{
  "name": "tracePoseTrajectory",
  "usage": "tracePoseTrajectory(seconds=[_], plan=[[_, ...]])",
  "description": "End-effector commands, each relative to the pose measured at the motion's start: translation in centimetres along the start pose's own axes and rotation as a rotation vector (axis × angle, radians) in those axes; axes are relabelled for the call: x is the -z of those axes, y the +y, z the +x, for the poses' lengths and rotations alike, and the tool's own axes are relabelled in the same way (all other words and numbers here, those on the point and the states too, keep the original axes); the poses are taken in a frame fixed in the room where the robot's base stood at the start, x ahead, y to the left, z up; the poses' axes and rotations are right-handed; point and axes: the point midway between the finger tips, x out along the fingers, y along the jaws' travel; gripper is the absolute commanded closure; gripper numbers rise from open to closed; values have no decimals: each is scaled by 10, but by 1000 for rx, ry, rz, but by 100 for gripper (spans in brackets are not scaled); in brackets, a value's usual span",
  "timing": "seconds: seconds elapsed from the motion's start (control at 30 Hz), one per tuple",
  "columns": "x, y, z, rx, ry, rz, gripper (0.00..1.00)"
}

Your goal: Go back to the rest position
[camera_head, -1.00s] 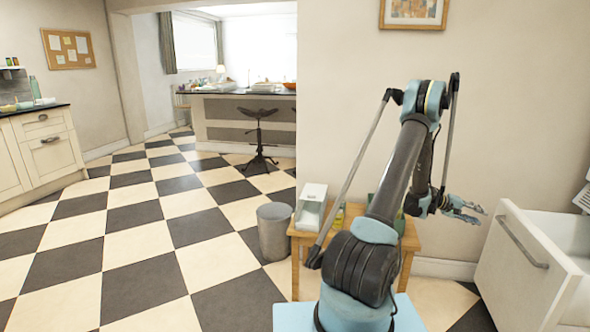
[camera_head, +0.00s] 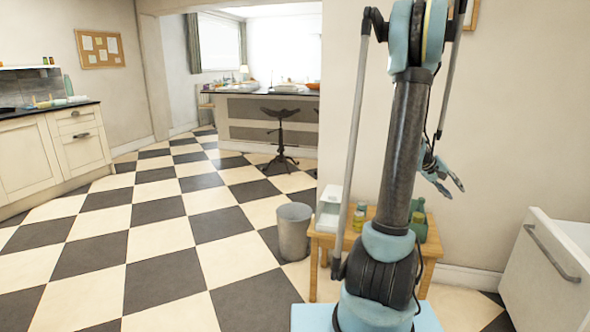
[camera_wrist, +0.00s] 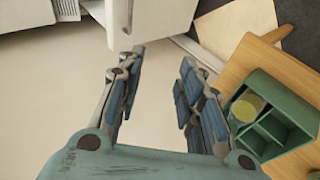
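My gripper (camera_head: 447,180) is raised to the right of my arm's dark link in the head view, in front of the bare wall and above the small table. In the wrist view my gripper (camera_wrist: 160,85) has its two blue-padded fingers spread apart. Nothing is between them. Its fingers point toward the white drawer front and pale floor.
A wooden table (camera_head: 327,240) holds a white box (camera_head: 330,208), bottles and a green compartment box (camera_wrist: 285,125). A grey bin (camera_head: 294,230) stands to its left. Checkered floor at left is clear.

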Motion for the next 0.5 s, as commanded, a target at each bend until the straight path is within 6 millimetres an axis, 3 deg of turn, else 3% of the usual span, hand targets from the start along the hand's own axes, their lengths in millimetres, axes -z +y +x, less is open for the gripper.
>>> tracePoseTrajectory(seconds=[0.1,0.5], plan=[[-12,-12,-33,56,15,-1,66],[-65,-57,-127,244,53,-11,66]])
